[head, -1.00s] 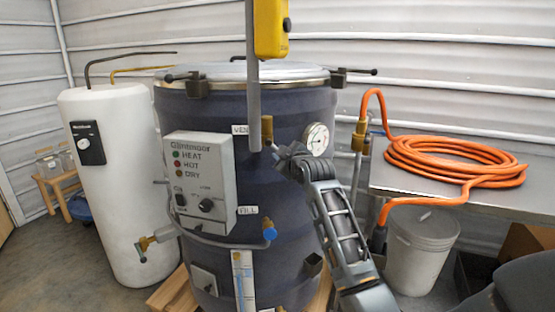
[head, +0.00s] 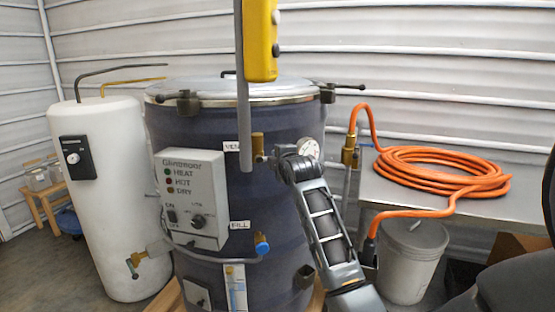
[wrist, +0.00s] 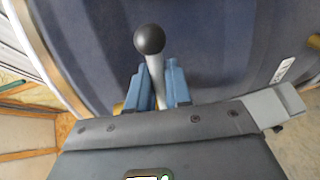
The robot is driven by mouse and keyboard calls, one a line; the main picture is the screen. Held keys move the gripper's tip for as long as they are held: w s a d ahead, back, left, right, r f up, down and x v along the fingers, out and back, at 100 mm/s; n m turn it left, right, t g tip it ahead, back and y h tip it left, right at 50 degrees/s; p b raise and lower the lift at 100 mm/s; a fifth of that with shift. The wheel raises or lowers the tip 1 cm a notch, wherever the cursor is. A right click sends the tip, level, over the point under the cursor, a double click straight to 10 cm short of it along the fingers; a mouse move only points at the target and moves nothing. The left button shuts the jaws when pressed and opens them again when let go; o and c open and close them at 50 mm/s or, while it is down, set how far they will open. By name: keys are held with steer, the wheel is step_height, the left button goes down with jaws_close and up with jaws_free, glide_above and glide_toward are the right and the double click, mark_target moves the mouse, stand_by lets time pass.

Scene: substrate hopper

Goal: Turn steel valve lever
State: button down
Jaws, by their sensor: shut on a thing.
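The steel valve lever (wrist: 157,82) is a pale rod with a black ball knob (wrist: 149,39) in the wrist view. My gripper (wrist: 157,92) has its two blue-grey fingers on either side of the rod, below the knob, and is shut on it. In the head view my gripper (head: 272,159) is at the dark drum's (head: 275,207) front, just right of and below a brass valve (head: 258,145) by a label partly reading VEN. The lever is mostly hidden there by my gripper.
A control box (head: 192,198) and a blue-handled fill valve (head: 262,244) are on the drum. A grey pipe with a yellow box (head: 261,40) hangs in front. A white tank (head: 105,200) stands left. An orange hose (head: 440,172) lies on a steel table (head: 400,207), with a bucket (head: 410,262) below.

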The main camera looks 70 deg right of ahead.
steer(key=shift+r, duration=0.15)
stand_by(0.4)
steer(key=c, duration=1.2)
jaws_free()
steer(key=shift+c, duration=0.2)
steer(key=b+v, duration=0.1)
steer(key=v, duration=0.6)
steer(key=shift+s+a, duration=0.15)
steer(key=shift+a, duration=0.25)
